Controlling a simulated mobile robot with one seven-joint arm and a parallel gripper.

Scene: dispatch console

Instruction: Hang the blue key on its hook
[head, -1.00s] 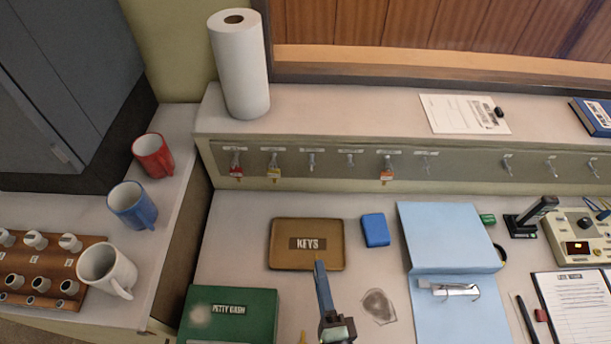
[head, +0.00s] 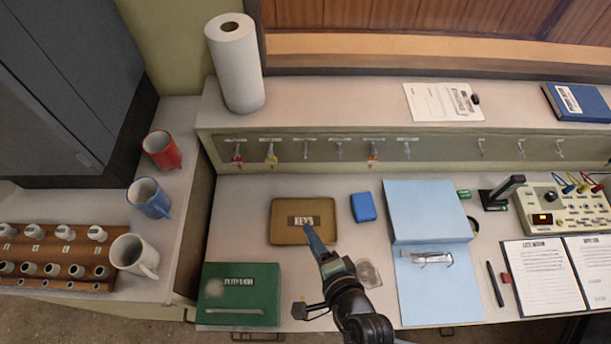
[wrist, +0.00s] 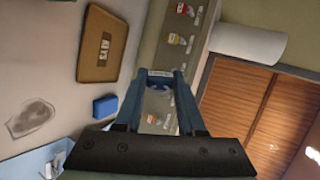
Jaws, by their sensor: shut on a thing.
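My gripper (head: 309,232) shows in the head view over the brown KEYS tray (head: 279,236), with its blue fingers pointing at it. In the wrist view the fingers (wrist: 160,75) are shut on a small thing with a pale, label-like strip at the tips. I take it for the blue key, but its shape and colour are mostly hidden by the fingers. The hook rail (head: 440,150) runs along the front of the raised shelf. A red key (head: 237,155), a yellow key (head: 271,156) and an orange key (head: 373,157) hang there. Several other hooks, such as the third from left (head: 307,149), look bare.
A blue block (head: 363,207), a light blue binder (head: 430,215) and a green petty cash box (head: 240,292) lie on the desk. A paper roll (head: 235,65) stands on the shelf. Mugs (head: 149,197) stand at left.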

